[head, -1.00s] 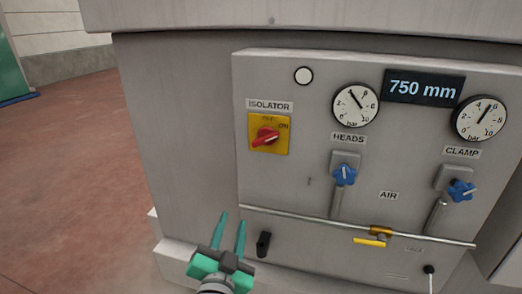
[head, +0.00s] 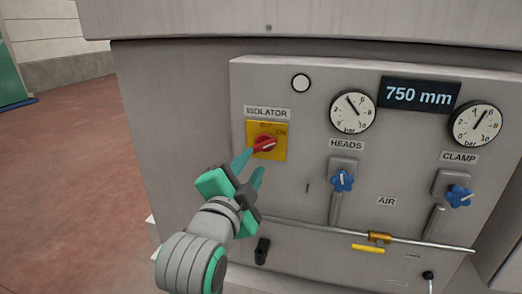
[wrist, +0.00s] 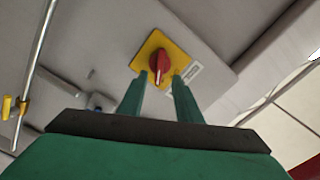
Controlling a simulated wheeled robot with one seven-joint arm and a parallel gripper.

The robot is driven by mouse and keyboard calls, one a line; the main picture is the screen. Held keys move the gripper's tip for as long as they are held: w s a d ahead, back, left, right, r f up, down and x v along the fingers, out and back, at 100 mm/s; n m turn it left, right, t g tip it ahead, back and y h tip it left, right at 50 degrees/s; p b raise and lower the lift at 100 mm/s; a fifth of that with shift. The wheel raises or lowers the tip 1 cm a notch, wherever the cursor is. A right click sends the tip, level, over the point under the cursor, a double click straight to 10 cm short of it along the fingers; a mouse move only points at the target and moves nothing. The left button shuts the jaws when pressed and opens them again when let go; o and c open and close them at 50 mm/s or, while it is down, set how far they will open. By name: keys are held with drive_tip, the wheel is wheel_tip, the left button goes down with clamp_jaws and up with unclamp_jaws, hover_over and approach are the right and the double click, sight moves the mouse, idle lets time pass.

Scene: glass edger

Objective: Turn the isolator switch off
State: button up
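The isolator switch is a red rotary knob (head: 265,144) on a square yellow plate (head: 280,154), under the ISOLATOR label on the grey panel. Its pointer is turned towards the ON mark at the upper right. My gripper (head: 253,163) is just below and left of the knob in the head view, with its green fingers apart and pointing at the plate. In the wrist view the red knob (wrist: 160,67) shows beyond and between the two open fingertips. Nothing is held. I cannot tell whether a fingertip touches the plate.
Blue valve knobs for HEADS (head: 342,181) and CLAMP (head: 458,196) stick out to the right. A horizontal pipe with a yellow-handled valve (head: 368,248) runs below. A black handle (head: 262,250) is under my gripper. Open floor lies left.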

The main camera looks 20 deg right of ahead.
sight(262, 148)
drive_tip(key=x, duration=0.7)
drive_tip(key=shift+w+d, duration=0.3)
drive_tip(key=shift+w, duration=0.25)
drive_tip(key=shift+d, duration=0.1)
drive_tip(key=shift+s+d, duration=0.1)
drive_tip(key=shift+c, duration=0.7)
clamp_jaws()
